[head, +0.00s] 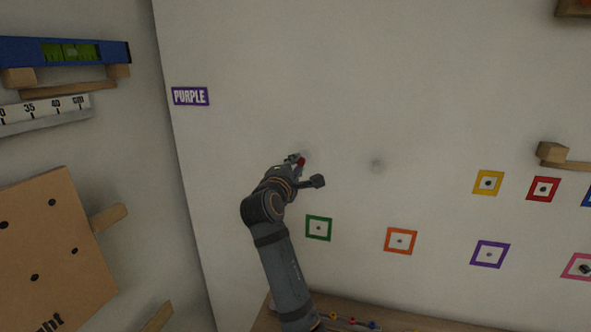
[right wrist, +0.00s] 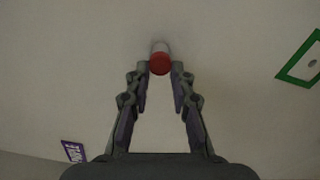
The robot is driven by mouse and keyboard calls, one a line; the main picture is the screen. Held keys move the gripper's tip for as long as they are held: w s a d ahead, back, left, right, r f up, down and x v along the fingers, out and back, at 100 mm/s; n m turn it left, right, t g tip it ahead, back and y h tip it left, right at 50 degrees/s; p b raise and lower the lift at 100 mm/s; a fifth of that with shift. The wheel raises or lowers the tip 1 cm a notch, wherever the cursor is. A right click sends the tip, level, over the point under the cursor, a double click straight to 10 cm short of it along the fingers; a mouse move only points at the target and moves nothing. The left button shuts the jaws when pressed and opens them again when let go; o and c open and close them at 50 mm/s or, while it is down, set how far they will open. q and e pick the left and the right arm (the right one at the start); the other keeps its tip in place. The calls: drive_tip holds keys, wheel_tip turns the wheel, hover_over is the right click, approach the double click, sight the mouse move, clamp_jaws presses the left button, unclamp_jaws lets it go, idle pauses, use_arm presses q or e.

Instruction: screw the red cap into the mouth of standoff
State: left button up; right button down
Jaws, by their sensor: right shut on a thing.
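The red cap (right wrist: 160,65) is between the fingertips of my right gripper (right wrist: 160,69), which is shut on it. My left gripper is not in view.
A faint pale round fixture (head: 376,165) is on the wall to the right. Coloured square frames, including a green one (head: 318,228) and an orange one (head: 400,240), are below. A purple sign (head: 190,96) is at upper left. A wooden surface (head: 345,315) lies below.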

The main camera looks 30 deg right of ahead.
drive_tip(key=m+b, duration=0.1)
drive_tip(key=m, duration=0.2)
drive_tip(key=shift+f+b, duration=0.1)
drive_tip(key=shift+b, duration=0.25)
drive_tip(key=m+b, duration=0.3)
drive_tip(key=m, duration=0.1)
drive_tip(key=shift+m, duration=0.4)
use_arm(q)
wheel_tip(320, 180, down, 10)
drive_tip(key=b, duration=0.3)
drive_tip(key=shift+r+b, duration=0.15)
drive_tip(key=shift+b, duration=0.2)
use_arm(e)
drive_tip(key=m, duration=0.3)
drive_tip(key=r+m, duration=0.1)
drive_tip(key=m, duration=0.2)
drive_tip(key=shift+d, duration=0.15)
